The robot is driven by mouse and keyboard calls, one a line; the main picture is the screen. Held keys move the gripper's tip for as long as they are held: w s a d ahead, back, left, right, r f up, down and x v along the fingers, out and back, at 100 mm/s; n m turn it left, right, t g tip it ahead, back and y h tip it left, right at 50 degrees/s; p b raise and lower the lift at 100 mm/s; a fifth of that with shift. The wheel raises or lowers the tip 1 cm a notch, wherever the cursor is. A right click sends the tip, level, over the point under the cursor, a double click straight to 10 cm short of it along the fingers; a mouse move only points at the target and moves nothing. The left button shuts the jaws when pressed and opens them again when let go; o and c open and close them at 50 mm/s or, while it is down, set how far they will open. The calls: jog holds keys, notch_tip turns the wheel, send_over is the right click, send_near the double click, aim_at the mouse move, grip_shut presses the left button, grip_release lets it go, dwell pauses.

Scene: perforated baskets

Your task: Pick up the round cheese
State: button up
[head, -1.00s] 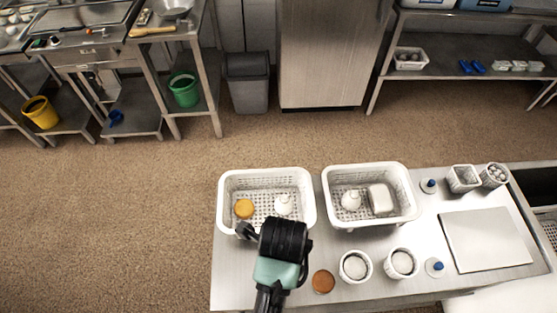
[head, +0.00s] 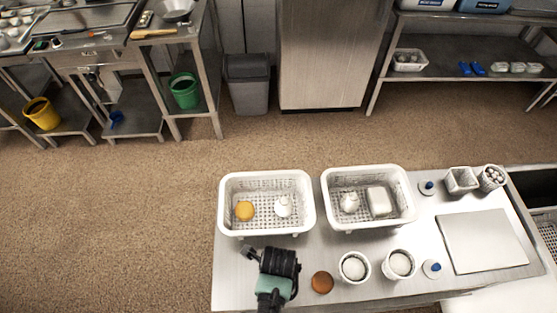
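A round yellow-orange piece (head: 244,210), which looks like the round cheese, lies in the left white perforated basket (head: 222,200). A white bottle-like item (head: 283,207) stands to its right in the same basket. A round brown-orange disc (head: 322,282) lies on the metal table (head: 228,286); I cannot tell whether it is also cheese. My gripper (head: 251,254) is over the table in front of the left basket, below the yellow piece in the picture and apart from it. Its fingers are small and dark, so their opening is unclear. No held object shows.
A second white basket (head: 410,204) holds a white pot-like item (head: 349,202) and a pale block (head: 379,201). Two white cups (head: 354,267) (head: 399,264) stand right of the disc. A board (head: 482,243) lies at the right.

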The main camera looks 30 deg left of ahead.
jog(key=c, duration=1.5)
jog(key=shift+r, duration=0.1)
